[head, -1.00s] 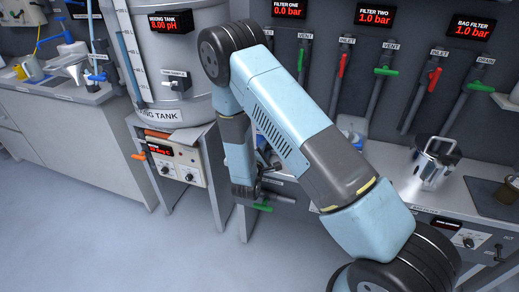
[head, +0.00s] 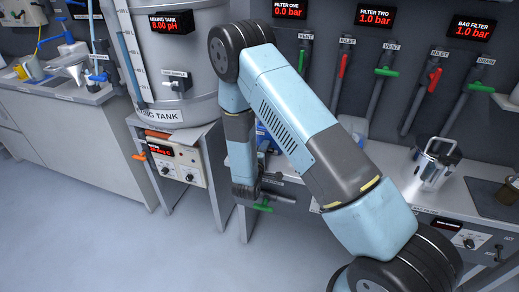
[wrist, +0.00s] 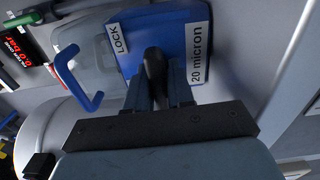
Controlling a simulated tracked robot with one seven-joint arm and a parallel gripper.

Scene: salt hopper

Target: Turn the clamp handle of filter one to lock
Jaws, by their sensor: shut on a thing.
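In the wrist view, my gripper (wrist: 157,88) is shut on a dark, rounded clamp handle (wrist: 154,62). The handle stands in front of a blue filter body (wrist: 182,38) that carries a white LOCK label (wrist: 117,38) and a white "20 micron" label (wrist: 200,55). The handle's lower part is hidden between my fingers. In the head view, the FILTER ONE display (head: 289,10) reads 0.0 bar. My arm hides the clamp handle and most of filter one there, and my fingertips are not clear.
A bright blue bent handle (wrist: 80,80) sits left of my gripper in the wrist view. In the head view, the mixing tank (head: 170,60) stands left of my arm and a steel pot (head: 435,162) stands on the bench to the right. The floor at left is clear.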

